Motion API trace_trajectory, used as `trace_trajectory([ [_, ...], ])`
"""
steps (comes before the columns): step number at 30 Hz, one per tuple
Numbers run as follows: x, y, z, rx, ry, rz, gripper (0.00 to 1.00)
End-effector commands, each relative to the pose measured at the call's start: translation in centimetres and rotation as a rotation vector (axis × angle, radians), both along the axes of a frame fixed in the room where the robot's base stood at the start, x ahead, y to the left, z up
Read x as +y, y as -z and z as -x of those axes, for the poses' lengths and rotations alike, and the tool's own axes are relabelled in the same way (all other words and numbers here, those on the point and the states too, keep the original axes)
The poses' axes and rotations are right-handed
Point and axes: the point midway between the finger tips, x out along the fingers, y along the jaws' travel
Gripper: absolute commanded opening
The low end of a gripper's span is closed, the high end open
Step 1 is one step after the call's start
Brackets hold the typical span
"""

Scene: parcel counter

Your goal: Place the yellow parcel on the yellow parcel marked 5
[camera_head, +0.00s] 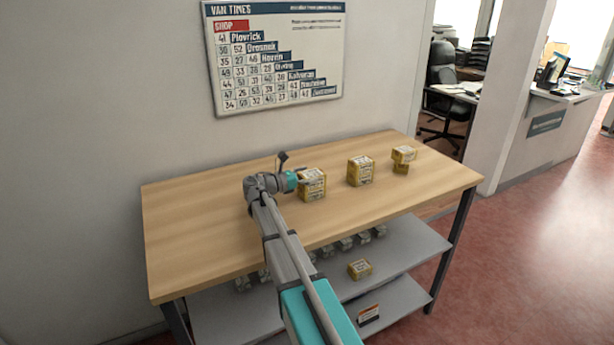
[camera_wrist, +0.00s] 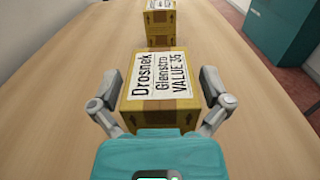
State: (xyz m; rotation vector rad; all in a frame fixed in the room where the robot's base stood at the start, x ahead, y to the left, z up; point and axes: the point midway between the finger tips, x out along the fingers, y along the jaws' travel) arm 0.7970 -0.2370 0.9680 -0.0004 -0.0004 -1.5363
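A yellow parcel (camera_head: 313,187) sits on the wooden counter in front of my gripper (camera_head: 297,180). In the wrist view this parcel (camera_wrist: 160,117) carries a label reading Drosnek, Glennstro, VALUE 35. My gripper (camera_wrist: 162,78) is open, with a finger on each side of the parcel and a narrow gap showing at the left. A second yellow parcel (camera_head: 360,171) stands to its right on the counter. Farther right, one small yellow parcel (camera_head: 403,153) rests on another (camera_head: 401,168). I cannot read a 5 on any of them.
The wooden counter (camera_head: 200,225) is clear at the left and along its front. A board (camera_head: 277,55) hangs on the wall behind.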

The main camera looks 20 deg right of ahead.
Motion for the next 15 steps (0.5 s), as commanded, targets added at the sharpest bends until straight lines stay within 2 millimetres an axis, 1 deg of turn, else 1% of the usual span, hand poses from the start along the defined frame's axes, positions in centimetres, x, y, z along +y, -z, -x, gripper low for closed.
trace_trajectory([
  [15,0.2,-0.38,-0.01,0.0,-0.001,0.0,1.0],
])
